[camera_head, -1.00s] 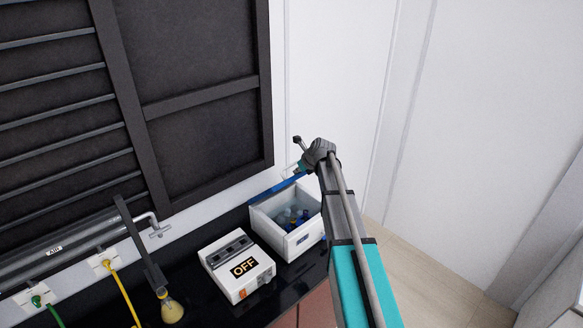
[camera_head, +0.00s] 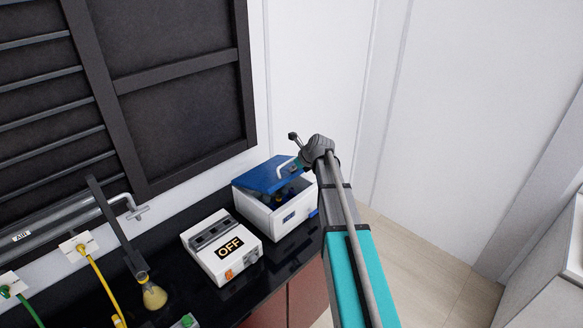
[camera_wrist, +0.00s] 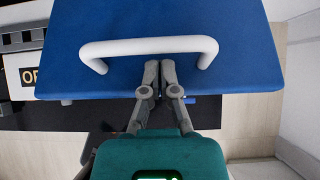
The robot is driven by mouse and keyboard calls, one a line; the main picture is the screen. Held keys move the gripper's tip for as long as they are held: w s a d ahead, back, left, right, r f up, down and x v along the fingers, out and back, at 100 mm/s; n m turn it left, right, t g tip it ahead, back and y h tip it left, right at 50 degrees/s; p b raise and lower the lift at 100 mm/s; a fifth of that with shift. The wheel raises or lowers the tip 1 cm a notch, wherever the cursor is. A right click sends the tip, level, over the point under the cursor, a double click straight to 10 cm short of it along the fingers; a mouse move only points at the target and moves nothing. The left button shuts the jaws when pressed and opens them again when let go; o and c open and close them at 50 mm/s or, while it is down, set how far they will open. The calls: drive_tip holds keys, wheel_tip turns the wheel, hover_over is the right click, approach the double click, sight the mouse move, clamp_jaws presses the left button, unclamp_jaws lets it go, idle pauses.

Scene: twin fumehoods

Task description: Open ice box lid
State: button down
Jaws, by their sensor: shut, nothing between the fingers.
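The white ice box (camera_head: 283,218) stands on the black bench. Its blue lid (camera_head: 258,177) is tilted partly open, hinged at the back, with a gap at the front showing dark and blue contents. The lid fills the top of the wrist view (camera_wrist: 240,60), with its white handle (camera_wrist: 150,47) across it. My gripper (camera_wrist: 159,66) is shut and empty, its fingertips close together at the lid, just below the handle's bar and between its legs. Whether the fingertips touch the lid or handle is unclear. In the head view my wrist largely hides the fingers.
A white device marked OFF (camera_head: 222,246) stands left of the box. A yellow flask (camera_head: 153,294) and yellow and green hoses are farther left. A white wall is behind the box. The bench ends just right of the box, beside open floor (camera_head: 430,250).

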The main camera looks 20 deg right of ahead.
drive_tip(key=shift+p+v, duration=1.05)
drive_tip(key=shift+v, duration=0.65)
drive_tip(key=shift+s+a+f+n, duration=0.15)
drive_tip(key=shift+s+a+n, duration=0.25)
drive_tip(key=shift+a+n, duration=0.1)
drive_tip(key=s+a+f+n+g+h, duration=0.15)
drive_tip(key=s+a+n, duration=0.25)
drive_tip(key=s+n, duration=0.5)
drive_tip(key=s+a+f+n+g+h, duration=0.1)
drive_tip(key=s+a+n+g, duration=0.2)
drive_tip(key=s+a+n, duration=0.55)
drive_tip(key=s+f+n+g+h, duration=0.1)
drive_tip(key=s+n+g, duration=0.1)
drive_tip(key=s+n, duration=0.75)
wheel_tip(320, 180, down, 13)
drive_tip(key=n+b, duration=0.2)
drive_tip(key=b, duration=1)
drive_tip(key=shift+n+b, duration=0.3)
drive_tip(key=shift+b, duration=0.05)
drive_tip(key=shift+w+a, duration=0.1)
drive_tip(key=shift+a, duration=0.05)
